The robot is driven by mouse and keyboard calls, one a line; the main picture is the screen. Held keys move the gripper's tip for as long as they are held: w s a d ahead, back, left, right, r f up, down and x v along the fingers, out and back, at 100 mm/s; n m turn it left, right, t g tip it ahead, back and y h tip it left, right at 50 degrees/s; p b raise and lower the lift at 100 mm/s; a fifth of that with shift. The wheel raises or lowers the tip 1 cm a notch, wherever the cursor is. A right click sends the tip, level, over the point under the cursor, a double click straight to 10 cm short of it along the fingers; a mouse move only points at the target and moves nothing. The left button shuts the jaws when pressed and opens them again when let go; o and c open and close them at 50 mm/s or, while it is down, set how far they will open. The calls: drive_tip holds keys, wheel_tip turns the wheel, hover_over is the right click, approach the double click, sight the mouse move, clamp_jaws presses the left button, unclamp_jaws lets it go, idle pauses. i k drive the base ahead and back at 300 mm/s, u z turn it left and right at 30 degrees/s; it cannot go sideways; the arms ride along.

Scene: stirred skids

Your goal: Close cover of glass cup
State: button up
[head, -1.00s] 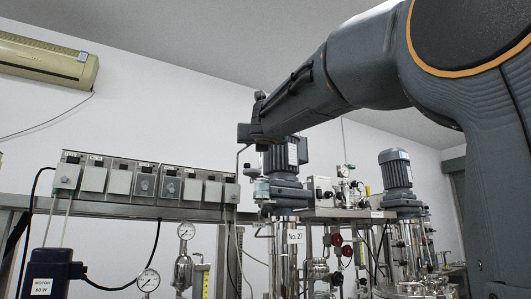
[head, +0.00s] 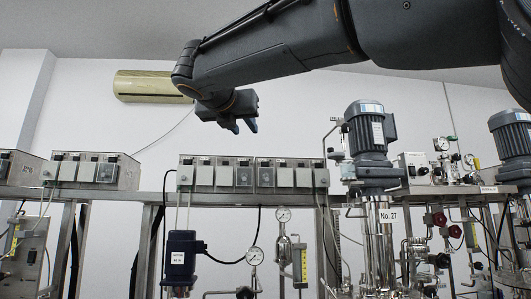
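No glass cup or cover can be made out in the head view. My gripper (head: 243,127) is in the upper middle, pointing down in front of the white wall.
A row of control boxes (head: 252,175) sits on a metal frame. A dark motor (head: 369,140) tops the steel vessel (head: 381,240) labelled No. 27. A smaller motor (head: 181,260), pressure gauges (head: 283,214) and pipework stand below. An air conditioner (head: 150,87) hangs behind.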

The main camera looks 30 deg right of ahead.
sight(332, 155)
drive_tip(key=u, duration=1.6)
drive_tip(key=k, duration=0.75)
drive_tip(key=z, duration=1.9)
drive_tip(key=i, duration=0.5)
